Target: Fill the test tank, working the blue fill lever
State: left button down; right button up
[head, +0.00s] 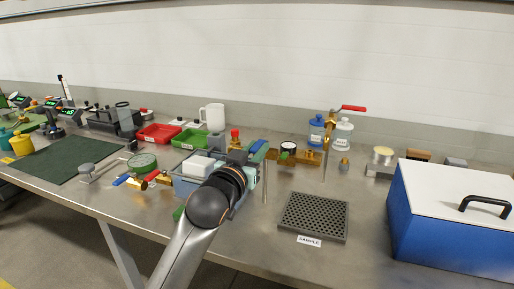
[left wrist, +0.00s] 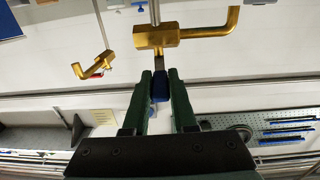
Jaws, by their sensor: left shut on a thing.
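My left gripper (head: 259,150) reaches over the middle of the bench in the head view. It is shut on the blue fill lever (left wrist: 160,90), which shows between the fingers in the left wrist view. The lever joins a brass valve body (left wrist: 157,37) with a bent brass spout to the right. In the head view the gripper and arm hide most of this valve. A blue-grey tub (head: 183,186) with white blocks stands partly behind my arm. I cannot tell whether it is the test tank, nor see any water. My right gripper is not in view.
A brass tap with a red lever (head: 353,108) stands behind the perforated sample tray (head: 315,215). A blue case with a white lid (head: 455,220) fills the right. Red (head: 159,133) and green (head: 189,139) bins stand at the back left. Bare bench lies around the sample tray.

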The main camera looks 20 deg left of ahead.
pick_arm(q)
jog(key=h+p, duration=0.1)
jog(key=m+h+p, duration=0.1)
jog(key=shift+a+r+m+h, duration=0.1)
jog(key=shift+a+m+h, duration=0.2)
jog(key=shift+a, duration=0.1)
jog(key=shift+w+a+m+g+h+p, duration=0.1)
jog(key=shift+a+m+g+h+p, duration=0.15)
jog(key=shift+m+g+h+p, duration=0.35)
jog(key=c, duration=0.7)
grip_release()
jog(key=shift+f+b+v, duration=0.15)
jog(key=shift+b+v, duration=0.05)
jog(key=shift+v, duration=2.95)
jog(key=shift+f+b+v, duration=0.1)
jog(key=shift+b+v, duration=0.05)
jog(key=shift+v, duration=2.95)
